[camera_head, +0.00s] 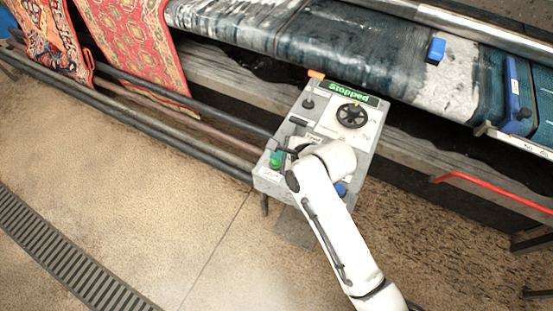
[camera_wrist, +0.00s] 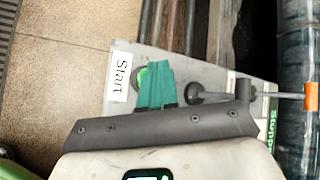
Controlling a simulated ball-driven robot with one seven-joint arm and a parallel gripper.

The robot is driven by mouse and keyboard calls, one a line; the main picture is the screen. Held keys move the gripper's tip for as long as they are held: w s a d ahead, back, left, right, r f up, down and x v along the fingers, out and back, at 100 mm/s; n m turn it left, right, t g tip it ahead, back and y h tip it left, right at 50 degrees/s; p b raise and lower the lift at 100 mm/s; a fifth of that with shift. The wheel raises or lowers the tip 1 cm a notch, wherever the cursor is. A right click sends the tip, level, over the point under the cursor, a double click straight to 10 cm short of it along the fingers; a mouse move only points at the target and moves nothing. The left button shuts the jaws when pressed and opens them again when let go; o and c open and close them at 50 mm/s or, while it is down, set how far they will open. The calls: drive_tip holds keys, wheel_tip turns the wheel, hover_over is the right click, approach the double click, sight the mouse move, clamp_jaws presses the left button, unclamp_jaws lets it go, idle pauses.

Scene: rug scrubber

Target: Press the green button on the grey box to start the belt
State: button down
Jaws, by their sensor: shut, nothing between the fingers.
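The grey box (camera_head: 355,155) stands in front of the belt in the head view, and its display (camera_head: 348,92) reads "Stopped". In the wrist view, the green button (camera_wrist: 139,79) shows as a sliver beside the white "Start" label (camera_wrist: 118,77). My gripper's teal fingers (camera_wrist: 155,84) are closed together and empty, and they hide most of the button. They are over or very near it; I cannot tell whether they touch. In the head view, my gripper (camera_head: 277,156) is at the box's near left corner, with the wrist hiding part of the panel.
The box also carries a black handwheel (camera_head: 352,116), a black-knobbed lever (camera_head: 308,103) and a blue knob (camera_head: 341,189). Dark rails (camera_head: 130,105) run left of the box, under hanging red rugs (camera_head: 135,45). A red bar (camera_head: 490,190) is at right. The front-left floor is clear.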

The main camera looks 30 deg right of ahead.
sight(278, 163)
drive_tip(key=shift+f, duration=0.15)
drive_tip(key=shift+f, duration=0.3)
drive_tip(key=shift+f, duration=0.55)
idle(1.2)
drive_tip(key=shift+r, duration=0.15)
drive_tip(key=shift+r+p, duration=0.85)
drive_tip(key=shift+p, duration=0.3)
wheel_tip(278, 163, up, 5)
drive_tip(key=p, duration=0.5)
drive_tip(key=shift+p, duration=0.35)
